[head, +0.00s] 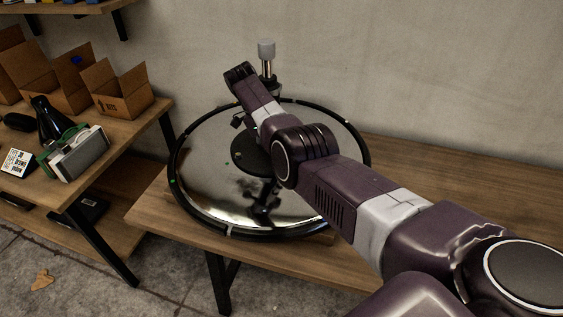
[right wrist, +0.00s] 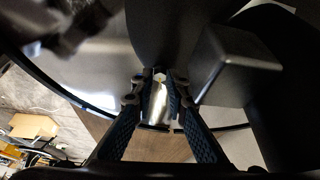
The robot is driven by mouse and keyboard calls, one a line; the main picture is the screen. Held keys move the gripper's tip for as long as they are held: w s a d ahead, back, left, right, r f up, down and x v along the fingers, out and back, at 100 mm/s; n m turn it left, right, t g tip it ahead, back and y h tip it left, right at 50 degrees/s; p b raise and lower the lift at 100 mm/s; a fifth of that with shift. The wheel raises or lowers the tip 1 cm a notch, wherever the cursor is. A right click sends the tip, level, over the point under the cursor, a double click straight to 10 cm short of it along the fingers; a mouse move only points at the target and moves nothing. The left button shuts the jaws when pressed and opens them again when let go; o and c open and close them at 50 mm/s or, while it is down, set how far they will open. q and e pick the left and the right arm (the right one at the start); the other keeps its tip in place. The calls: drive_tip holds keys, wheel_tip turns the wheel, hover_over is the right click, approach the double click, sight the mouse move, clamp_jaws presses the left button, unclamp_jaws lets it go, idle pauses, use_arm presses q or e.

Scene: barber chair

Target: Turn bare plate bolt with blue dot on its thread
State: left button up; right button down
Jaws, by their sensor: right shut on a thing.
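A round, shiny chair base plate (head: 205,165) with a black rim lies on the wooden table in the head view. My right arm reaches over it from the right and hides much of its middle and right side. In the right wrist view my right gripper (right wrist: 160,76) is shut on a silvery bolt (right wrist: 156,104), with one dark blue finger on each side of it. No blue dot can be made out on the bolt. The fingers and bolt are hidden behind my arm in the head view. My left gripper is not in view.
A grey-capped metal post (head: 266,50) stands at the plate's far side, close to my right arm. The table's right part (head: 450,165) is clear.

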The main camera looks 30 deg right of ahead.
drive_tip(key=shift+r, duration=0.1)
idle(0.3)
drive_tip(key=c, duration=1.9)
unclamp_jaws()
wheel_tip(320, 180, up, 10)
